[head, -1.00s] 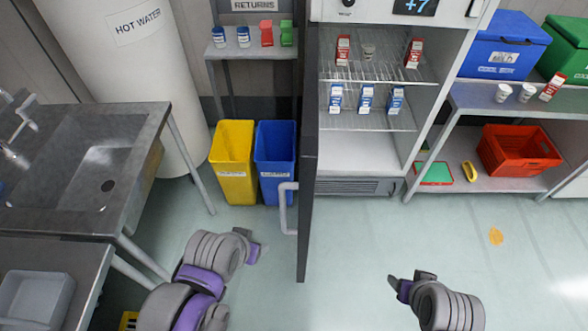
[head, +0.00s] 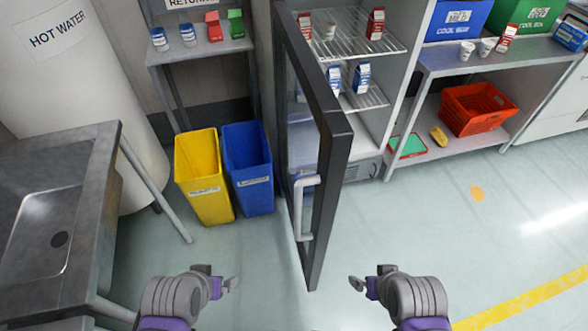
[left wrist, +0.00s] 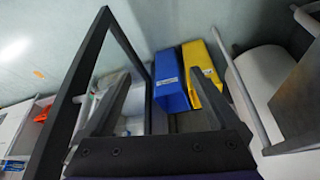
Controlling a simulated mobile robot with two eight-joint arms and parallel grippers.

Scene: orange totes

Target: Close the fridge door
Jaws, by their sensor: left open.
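The fridge door (head: 335,150) stands open, with a dark frame, a glass panel and a pale grey handle (head: 300,205). The fridge (head: 362,170) behind it shows wire shelves with several small cartons; part of its inside is hidden by the door. My left gripper (head: 226,284) is open and empty, low and left of the door, apart from the handle. My right gripper (head: 362,284) is right of the door's lower end, apart from it; its jaw opening is unclear. In the left wrist view the door frame (left wrist: 75,85) rises left of the left gripper (left wrist: 158,76).
Yellow (head: 203,178) and blue (head: 247,168) bins stand left of the door. A metal sink (head: 45,215) is at the left. A shelf unit (head: 490,55) with a red crate (head: 478,109) stands right of the fridge.

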